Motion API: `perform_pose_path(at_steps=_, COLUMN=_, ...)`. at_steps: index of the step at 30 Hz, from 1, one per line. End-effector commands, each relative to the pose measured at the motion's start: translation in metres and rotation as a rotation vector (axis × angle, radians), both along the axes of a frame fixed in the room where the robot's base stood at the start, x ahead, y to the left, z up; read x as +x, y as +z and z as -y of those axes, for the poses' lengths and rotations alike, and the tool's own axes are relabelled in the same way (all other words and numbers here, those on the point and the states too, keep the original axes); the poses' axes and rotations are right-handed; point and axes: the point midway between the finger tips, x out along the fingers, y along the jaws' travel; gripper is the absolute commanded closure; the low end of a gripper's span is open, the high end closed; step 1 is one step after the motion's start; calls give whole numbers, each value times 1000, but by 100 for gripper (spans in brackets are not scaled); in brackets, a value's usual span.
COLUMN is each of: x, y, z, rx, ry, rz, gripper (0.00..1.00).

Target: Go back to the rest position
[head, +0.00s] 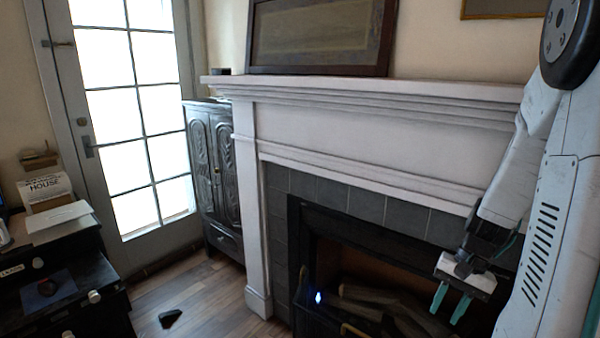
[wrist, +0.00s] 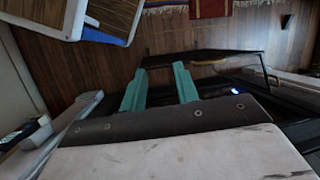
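My gripper (head: 449,306) hangs at the right of the head view with its two teal fingers pointing down, in front of the dark fireplace opening. The fingers stand apart with nothing between them. The wrist view shows the same gripper (wrist: 159,80) with a clear gap between the fingers. My white arm fills the right edge of the head view.
A white mantel (head: 380,92) and fireplace stand close behind my gripper. A dark carved cabinet (head: 215,170) and a glass door (head: 137,120) are to the left. A black drawer unit (head: 60,290) stands at lower left. Wooden floor (head: 205,295) lies between.

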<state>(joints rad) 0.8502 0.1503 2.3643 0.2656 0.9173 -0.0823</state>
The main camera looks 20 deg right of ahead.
Motion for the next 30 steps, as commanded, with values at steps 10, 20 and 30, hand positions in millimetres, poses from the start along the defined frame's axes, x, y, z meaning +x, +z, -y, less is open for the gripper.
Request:
perform_pose_path(at_steps=10, x=-24, y=105, z=-123, rx=-144, ry=453, rz=3, gripper=69)
perform_pose_path(at_steps=20, x=-64, y=160, z=-197, rx=-329, ry=812, rz=170, gripper=69)
perform_pose_path(at_steps=30, x=-70, y=178, z=-224, rx=-365, ry=935, rz=285, gripper=69)
